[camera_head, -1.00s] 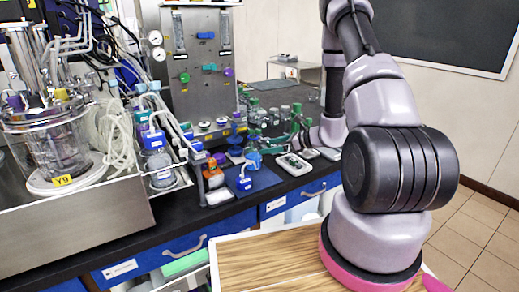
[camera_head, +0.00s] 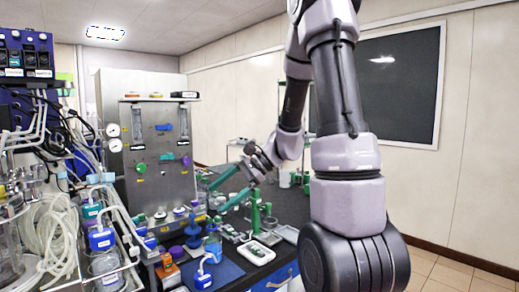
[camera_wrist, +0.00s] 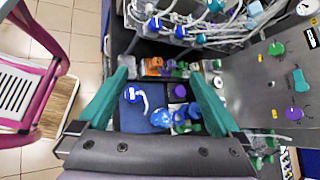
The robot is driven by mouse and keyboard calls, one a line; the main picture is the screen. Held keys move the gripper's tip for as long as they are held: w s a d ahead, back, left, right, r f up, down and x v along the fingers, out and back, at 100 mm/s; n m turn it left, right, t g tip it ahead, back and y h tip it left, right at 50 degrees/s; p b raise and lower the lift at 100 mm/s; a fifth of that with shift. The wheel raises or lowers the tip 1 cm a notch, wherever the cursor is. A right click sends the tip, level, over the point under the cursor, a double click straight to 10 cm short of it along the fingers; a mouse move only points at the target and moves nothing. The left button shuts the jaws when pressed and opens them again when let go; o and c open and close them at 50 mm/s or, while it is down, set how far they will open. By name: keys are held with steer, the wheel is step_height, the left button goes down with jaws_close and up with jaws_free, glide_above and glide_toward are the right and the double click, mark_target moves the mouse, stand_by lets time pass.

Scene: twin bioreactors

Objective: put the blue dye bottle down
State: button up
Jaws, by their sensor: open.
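The blue dye bottle (camera_head: 213,247), clear with blue contents, stands on the bench at the back edge of a blue mat (camera_head: 232,268). In the wrist view a round blue object, likely the same bottle (camera_wrist: 161,117), shows at the mat's edge, seen from above. My gripper (camera_head: 217,197) is open, with its two green fingers spread apart and nothing between them. It hangs above the bench, clear of the bottle. The fingers also show in the wrist view (camera_wrist: 160,78), spread wide.
A blue-capped bottle with a white tube (camera_head: 203,279) stands on the mat. An orange-labelled bottle (camera_head: 168,270) and a purple cap (camera_head: 177,252) are at the left. A white tray (camera_head: 256,253) lies to the right. The metal control panel (camera_head: 150,140) rises behind.

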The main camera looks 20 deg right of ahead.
steer(key=s+d+r+n+t+h, duration=0.2)
steer(key=s+r+n+h, duration=0.2)
steer(key=s+r, duration=0.3)
steer(key=s+d+r+n+t+h, duration=0.2)
steer(key=s+d+r+n+h, duration=0.1)
steer(key=s+r+n, duration=0.3)
step_height(320, 180, up, 2)
steer(key=shift+s+t+h, duration=0.4)
steer(key=shift+s+h, duration=0.3)
steer(key=shift+s, duration=0.15)
